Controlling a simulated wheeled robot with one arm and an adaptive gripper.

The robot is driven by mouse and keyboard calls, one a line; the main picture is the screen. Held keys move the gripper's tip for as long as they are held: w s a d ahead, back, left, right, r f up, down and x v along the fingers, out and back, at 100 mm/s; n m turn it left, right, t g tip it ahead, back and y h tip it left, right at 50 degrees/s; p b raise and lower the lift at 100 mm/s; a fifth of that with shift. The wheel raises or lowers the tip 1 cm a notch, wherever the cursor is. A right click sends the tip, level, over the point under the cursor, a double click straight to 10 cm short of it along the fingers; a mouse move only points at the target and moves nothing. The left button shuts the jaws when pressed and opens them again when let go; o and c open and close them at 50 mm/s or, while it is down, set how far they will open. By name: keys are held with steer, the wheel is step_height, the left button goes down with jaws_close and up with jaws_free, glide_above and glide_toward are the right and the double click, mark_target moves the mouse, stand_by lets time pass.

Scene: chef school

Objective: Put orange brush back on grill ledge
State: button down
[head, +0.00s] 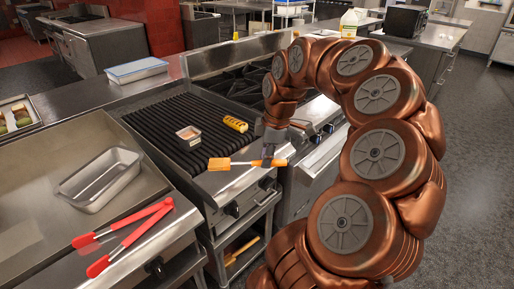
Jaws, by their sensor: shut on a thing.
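The orange brush (219,164) has an orange head at the left, a pale middle and an orange handle. My gripper (269,155) is shut on the brush near its handle, and the brush lies roughly level, pointing left. The grill (180,115) has dark ridged bars, and its steel front ledge (208,187) runs along the near edge. The brush appears over or just in front of the ledge; I cannot tell whether it touches it. My fingertips are small and partly hidden.
Red tongs (125,238) and a metal pan (100,180) lie on the griddle at the left. A stove (245,85) stands behind my arm. A lidded tray (136,70) sits at the back.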

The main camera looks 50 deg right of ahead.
steer(key=shift+w+d+f+p, duration=0.7)
steer(key=shift+w+d+p, duration=0.2)
steer(key=shift+w+d, duration=0.7)
steer(key=shift+w+d+f+p, duration=0.65)
steer(key=shift+w+d+p, duration=0.25)
steer(key=shift+w+d, duration=0.75)
steer(key=shift+w+d+f+p, duration=0.7)
steer(key=shift+w+d+p, duration=0.2)
steer(key=shift+w+d, duration=0.7)
steer(key=shift+f, duration=0.35)
steer(key=shift+f+b, duration=0.35)
steer(key=shift+f, duration=0.3)
steer(key=c, duration=1)
jaws_free()
steer(key=shift+r, duration=0.15)
